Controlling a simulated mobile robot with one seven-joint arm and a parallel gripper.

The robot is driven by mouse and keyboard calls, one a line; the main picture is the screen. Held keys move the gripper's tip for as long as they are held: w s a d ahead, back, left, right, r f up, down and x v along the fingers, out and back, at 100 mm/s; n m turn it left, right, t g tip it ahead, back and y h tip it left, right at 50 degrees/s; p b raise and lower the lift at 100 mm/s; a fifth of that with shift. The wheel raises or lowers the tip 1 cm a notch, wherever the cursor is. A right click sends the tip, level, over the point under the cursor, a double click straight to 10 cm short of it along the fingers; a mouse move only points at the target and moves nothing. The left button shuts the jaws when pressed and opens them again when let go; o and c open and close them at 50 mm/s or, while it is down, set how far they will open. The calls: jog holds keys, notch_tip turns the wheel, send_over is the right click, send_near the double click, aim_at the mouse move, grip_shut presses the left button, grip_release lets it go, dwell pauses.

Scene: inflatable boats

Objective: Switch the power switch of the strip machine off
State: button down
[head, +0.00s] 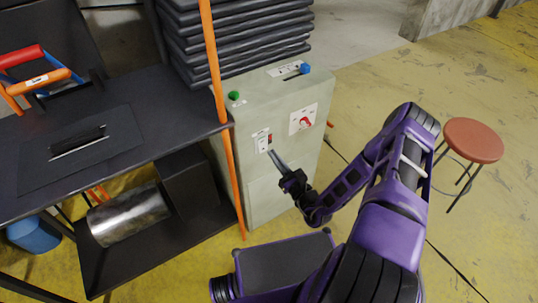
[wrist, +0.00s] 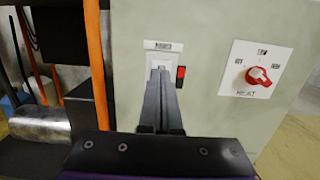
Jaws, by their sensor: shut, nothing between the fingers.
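The strip machine (head: 285,195) is a pale grey-green cabinet in the middle of the head view. On its front is a small white switch plate (head: 262,141), also in the wrist view (wrist: 164,45), with a label on top and a red piece (wrist: 181,72) at its right. My gripper (head: 272,154) is shut and empty, its fingers pointing at this plate. In the wrist view the fingertips (wrist: 160,70) overlap the lower plate and hide part of the switch. I cannot tell whether they touch it, or which position the switch is in.
A red heat knob (head: 305,122) is right of the switch. A green button (head: 234,95) and a blue knob (head: 304,69) are on top. An orange post (head: 229,165) and black bench (head: 160,145) stand left. A red stool (head: 473,140) stands on open floor right.

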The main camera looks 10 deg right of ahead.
jog(key=r+v, duration=0.2)
jog(key=v, duration=0.6)
jog(key=shift+s+d, duration=0.25)
jog(key=shift+s, duration=0.15)
